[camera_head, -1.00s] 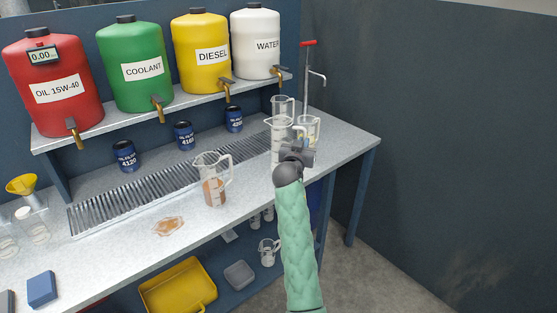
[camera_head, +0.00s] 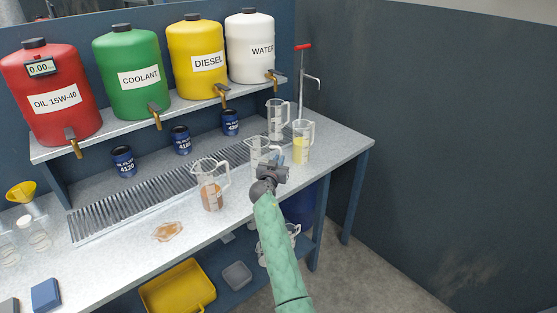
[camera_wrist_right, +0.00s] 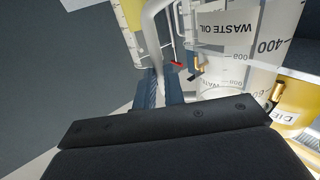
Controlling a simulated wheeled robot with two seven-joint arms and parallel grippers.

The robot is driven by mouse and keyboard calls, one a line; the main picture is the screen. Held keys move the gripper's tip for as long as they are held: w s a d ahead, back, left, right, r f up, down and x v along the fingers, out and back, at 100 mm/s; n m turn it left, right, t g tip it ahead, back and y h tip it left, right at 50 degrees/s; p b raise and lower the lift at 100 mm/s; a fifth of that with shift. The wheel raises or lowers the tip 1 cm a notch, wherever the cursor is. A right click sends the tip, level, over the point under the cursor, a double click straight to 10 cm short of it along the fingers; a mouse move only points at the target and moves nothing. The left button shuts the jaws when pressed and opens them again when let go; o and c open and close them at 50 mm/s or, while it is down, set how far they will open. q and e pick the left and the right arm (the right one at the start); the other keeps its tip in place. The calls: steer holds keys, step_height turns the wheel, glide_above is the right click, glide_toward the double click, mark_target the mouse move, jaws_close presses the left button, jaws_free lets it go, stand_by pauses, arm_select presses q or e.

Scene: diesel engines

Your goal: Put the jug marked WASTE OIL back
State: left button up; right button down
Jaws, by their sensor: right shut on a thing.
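The clear jug marked WASTE OIL (camera_wrist_right: 225,28) fills the upper right of the right wrist view, its label upside down there. Its pale handle (camera_wrist_right: 152,30) runs between the fingers of my right gripper (camera_wrist_right: 160,92), which is shut on it. In the head view my right gripper (camera_head: 270,172) is over the front part of the bench, with the held jug (camera_head: 257,150) just behind it. The label is not readable there, and the jug looks empty. I cannot tell whether its base touches the bench. My left gripper is out of view.
A jug with yellow liquid (camera_head: 302,150) and a clear jug (camera_head: 277,120) stand close by at right. A jug with brown liquid (camera_head: 212,196) stands left of the gripper. A brown puddle (camera_head: 168,231) lies on the bench (camera_head: 120,262). A grating (camera_head: 140,202) runs behind.

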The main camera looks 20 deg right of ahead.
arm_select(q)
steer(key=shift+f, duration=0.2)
arm_select(e)
steer(key=shift+f, duration=0.2)
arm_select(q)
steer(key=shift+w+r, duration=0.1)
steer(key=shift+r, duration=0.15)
arm_select(e)
steer(key=shift+f, duration=0.1)
arm_select(q)
steer(key=shift+b, duration=0.3)
arm_select(e)
steer(key=c, duration=1.5)
jaws_free()
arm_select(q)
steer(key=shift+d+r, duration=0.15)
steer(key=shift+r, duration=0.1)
